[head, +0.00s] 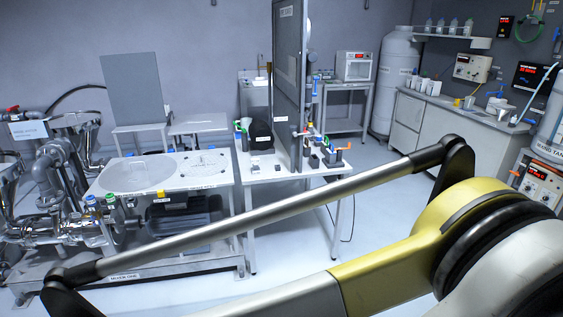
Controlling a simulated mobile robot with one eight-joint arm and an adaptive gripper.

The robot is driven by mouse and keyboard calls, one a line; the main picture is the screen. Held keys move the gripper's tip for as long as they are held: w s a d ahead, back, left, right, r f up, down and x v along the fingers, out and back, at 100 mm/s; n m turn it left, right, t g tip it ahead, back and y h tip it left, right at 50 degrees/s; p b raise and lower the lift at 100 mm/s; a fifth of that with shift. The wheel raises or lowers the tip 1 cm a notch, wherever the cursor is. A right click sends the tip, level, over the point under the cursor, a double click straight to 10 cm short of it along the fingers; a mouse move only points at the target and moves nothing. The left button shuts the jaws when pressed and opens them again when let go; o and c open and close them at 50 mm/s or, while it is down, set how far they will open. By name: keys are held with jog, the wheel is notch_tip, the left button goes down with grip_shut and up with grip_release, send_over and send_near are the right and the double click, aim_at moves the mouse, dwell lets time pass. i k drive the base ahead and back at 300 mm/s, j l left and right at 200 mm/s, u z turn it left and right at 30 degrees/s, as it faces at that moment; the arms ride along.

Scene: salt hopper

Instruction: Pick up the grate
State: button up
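A round, flat grey disc (128,176) lies on the left part of the white-topped machine bench (196,186), at the left of the head view. It may be the grate, but its surface is too small and faint to be sure. A second round plate (207,163) with small dark marks lies to its right on the same top. My arm crosses the foreground from lower left to right. My gripper is not in view, so its state and anything in it are hidden.
Steel pipework (50,190) stands left of the bench top. A white table (250,172) with small coloured items and a tall dark panel (289,85) stands right of it. An upright grey panel (131,88) is behind. Open floor (385,215) lies before the right counter (455,125).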

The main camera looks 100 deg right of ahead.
aim_at(201, 157)
jog(key=z, duration=2.75)
